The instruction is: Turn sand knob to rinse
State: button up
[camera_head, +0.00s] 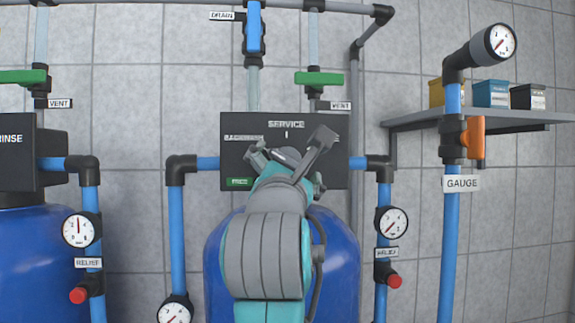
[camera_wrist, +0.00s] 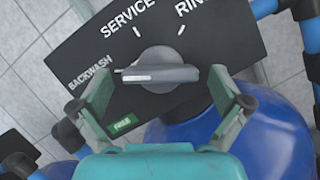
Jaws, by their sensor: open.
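The knob (camera_wrist: 160,70) is a grey dial with a bar handle on a black panel (camera_wrist: 70,50), large in the wrist view. Its handle lies nearly level in that picture, with a pale mark at its left end, on the BACKWASH side. SERVICE is printed above and RINSE, partly cut off, at upper right. My gripper (camera_wrist: 160,82) is open, with one finger by each end of the handle; contact cannot be told.
A blue tank (camera_head: 340,250) stands below the panel. Blue pipes (camera_head: 177,240) run down both sides, with a dial gauge (camera_head: 391,222) and a red-capped valve (camera_head: 394,281) at right. Another panel (camera_head: 15,165) is at left. A shelf (camera_head: 480,117) with boxes is at right.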

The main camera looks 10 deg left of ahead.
jog(key=c, duration=1.1)
jog(key=shift+m, duration=0.4)
jog(key=m+h, duration=0.1)
jog(key=m, duration=0.2)
jog(key=m+g+h, duration=0.1)
jog(key=m+h, duration=0.1)
jog(key=m, duration=0.2)
jog(key=shift+a+r+g, duration=0.1)
jog(key=shift+r+g, duration=0.05)
jog(key=shift+g, duration=0.15)
jog(key=m+g, duration=0.1)
jog(key=m, duration=0.2)
jog(key=m+g, duration=0.1)
jog(key=m, duration=0.2)
jog(key=shift+r, duration=0.15)
jog(key=m+g, duration=0.1)
jog(key=m, duration=0.1)
jog(key=m+g, duration=0.1)
jog(key=m, duration=0.2)
jog(key=shift+r+m+g+y, duration=0.1)
jog(key=shift+m+g+y, duration=0.9)
jog(key=shift+m+y, duration=0.2)
jog(key=shift+m, duration=0.9)
